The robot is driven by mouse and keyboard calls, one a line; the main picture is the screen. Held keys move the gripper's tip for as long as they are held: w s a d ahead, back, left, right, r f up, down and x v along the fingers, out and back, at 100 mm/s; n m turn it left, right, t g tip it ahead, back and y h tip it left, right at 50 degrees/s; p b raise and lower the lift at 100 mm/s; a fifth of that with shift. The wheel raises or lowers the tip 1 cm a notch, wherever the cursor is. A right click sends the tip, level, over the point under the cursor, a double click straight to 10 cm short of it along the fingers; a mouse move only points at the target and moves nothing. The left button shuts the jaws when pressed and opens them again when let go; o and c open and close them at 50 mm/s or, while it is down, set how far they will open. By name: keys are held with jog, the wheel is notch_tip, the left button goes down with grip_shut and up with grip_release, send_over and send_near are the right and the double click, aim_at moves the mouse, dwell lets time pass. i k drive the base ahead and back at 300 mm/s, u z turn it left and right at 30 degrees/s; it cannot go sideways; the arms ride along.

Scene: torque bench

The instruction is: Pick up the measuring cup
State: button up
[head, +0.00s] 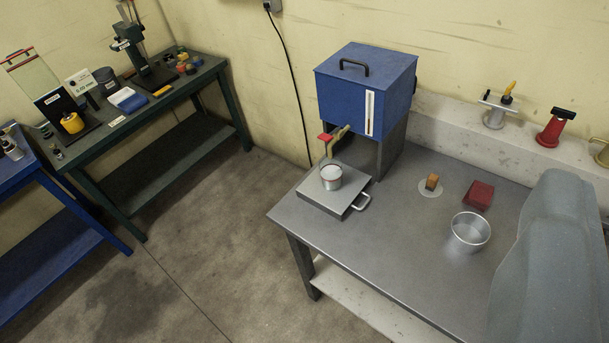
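A small metal cup (331,177), the likely measuring cup, stands upright under the tap of a blue box. A wider, open metal pan (470,232) stands apart on the right of the same table. My gripper's fingers do not show in this view, so nothing is seen touching the cup.
The blue box (345,97) with its tap (334,136) stands close behind the cup. A sponge-like block (432,182) and a red tray (479,195) lie on the grey table (400,250). A large grey-blue shape blocks the right edge. Floor is clear at left.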

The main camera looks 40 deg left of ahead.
aim_at(330, 170)
jog(key=u, duration=0.1)
jog(key=i, duration=1)
jog(key=z, duration=0.1)
